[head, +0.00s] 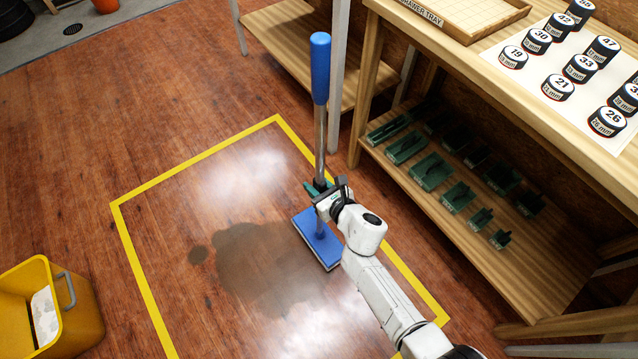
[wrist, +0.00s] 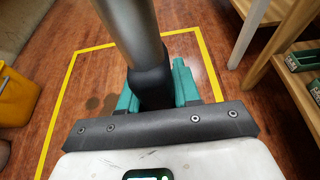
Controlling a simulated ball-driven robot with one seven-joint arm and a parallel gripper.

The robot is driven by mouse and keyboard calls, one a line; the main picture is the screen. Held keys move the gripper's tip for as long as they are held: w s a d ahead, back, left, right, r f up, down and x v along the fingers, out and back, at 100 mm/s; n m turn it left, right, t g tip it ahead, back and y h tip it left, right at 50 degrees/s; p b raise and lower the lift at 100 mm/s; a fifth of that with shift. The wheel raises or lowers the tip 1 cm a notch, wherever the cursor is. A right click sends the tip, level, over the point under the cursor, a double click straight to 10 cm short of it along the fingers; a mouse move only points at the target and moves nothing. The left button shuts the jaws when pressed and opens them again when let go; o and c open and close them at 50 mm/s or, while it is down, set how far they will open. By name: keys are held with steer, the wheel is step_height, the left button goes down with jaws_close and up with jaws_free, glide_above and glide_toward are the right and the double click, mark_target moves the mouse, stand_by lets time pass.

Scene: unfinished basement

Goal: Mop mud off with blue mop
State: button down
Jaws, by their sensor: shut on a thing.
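The blue mop (head: 320,72) stands upright, with a blue handle top, a grey metal pole and a flat blue head (head: 318,238) on or just above the floor. My gripper (head: 319,189) is shut on the pole low down, above the head. In the wrist view the grey pole (wrist: 134,28) rises between the green fingers of my gripper (wrist: 155,88). A brown mud patch (head: 262,268) with a small separate spot lies on the wooden floor inside a yellow taped outline (head: 190,164). The mop head is at the right edge of the patch.
A yellow bucket (head: 82,312) stands at the lower left, outside the outline. A wooden workbench (head: 375,50) with a lower shelf of green bins (head: 432,171) stands close on the right. Open floor lies at the left.

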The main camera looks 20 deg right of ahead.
steer(key=shift+a+f+b, duration=0.1)
steer(key=shift+f+b, duration=2.35)
steer(key=shift+f, duration=0.4)
steer(key=shift+s+a+b, duration=2.15)
steer(key=shift+a+b, duration=0.35)
steer(key=shift+a, duration=4.9)
steer(key=shift+s+a+b, duration=2.15)
steer(key=shift+a+b, duration=0.4)
steer(key=shift+a, duration=4.8)
steer(key=shift+s+a+b, duration=2.15)
steer(key=shift+a+b, duration=0.35)
steer(key=shift+a, duration=4.9)
step_height(320, 180, up, 7)
steer(key=p, duration=0.7)
steer(key=shift+f, duration=0.2)
steer(key=shift+w+d, duration=0.1)
steer(key=shift+d, duration=0.1)
